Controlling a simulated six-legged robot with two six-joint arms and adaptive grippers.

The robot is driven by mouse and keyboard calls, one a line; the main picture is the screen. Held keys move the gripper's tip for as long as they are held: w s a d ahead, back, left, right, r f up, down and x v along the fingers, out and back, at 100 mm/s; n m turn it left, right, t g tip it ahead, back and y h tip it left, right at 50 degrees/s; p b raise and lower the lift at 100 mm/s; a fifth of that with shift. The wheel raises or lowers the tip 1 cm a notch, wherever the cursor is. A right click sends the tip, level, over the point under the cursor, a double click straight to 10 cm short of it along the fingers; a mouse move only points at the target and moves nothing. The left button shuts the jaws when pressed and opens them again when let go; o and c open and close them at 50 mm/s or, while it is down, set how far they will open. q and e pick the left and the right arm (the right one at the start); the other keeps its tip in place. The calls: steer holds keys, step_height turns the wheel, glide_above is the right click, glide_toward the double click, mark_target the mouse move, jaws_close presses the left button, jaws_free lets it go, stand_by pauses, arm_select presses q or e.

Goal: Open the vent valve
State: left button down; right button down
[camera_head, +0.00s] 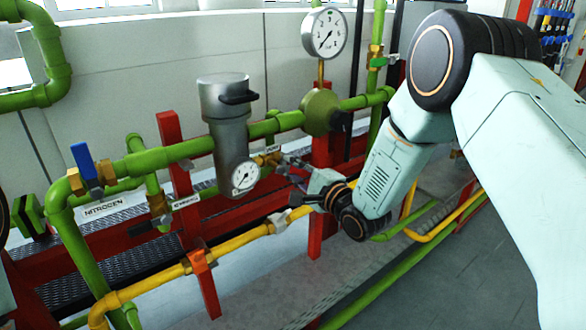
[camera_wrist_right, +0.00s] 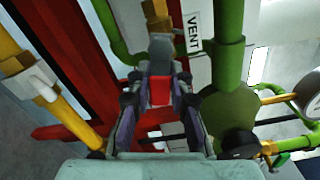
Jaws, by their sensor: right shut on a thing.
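The vent valve (camera_head: 268,159) is a brass fitting on a short green branch, right of the grey filter housing and by a small VENT label. Its brass body (camera_wrist_right: 157,14) is at the top of the right wrist view, next to the white VENT label (camera_wrist_right: 193,33). My right gripper (camera_head: 288,168) reaches it from the right. In the right wrist view the gripper (camera_wrist_right: 160,84) is shut on a grey piece at the valve, apparently its handle. The fingers partly hide this piece, so the handle's angle is unclear. My left gripper is out of view.
A blue-handled valve (camera_head: 86,163) above the NITROGEN label is at left. The grey filter housing (camera_head: 228,125) and small gauge (camera_head: 245,176) are close left of my gripper. A green regulator (camera_head: 320,111), large gauge (camera_head: 324,33), red posts and yellow pipe (camera_head: 220,250) crowd around.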

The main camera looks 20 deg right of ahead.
steer(key=shift+r, duration=0.1)
steer(key=shift+w+d+r+n+p, duration=0.1)
steer(key=shift+r+n+p, duration=0.2)
steer(key=shift+n+p, duration=0.4)
steer(key=shift+r+n+p, duration=0.2)
steer(key=shift+n+p, duration=0.1)
steer(key=shift+n, duration=0.7)
steer(key=c, duration=1.2)
jaws_free()
steer(key=v, duration=1.2)
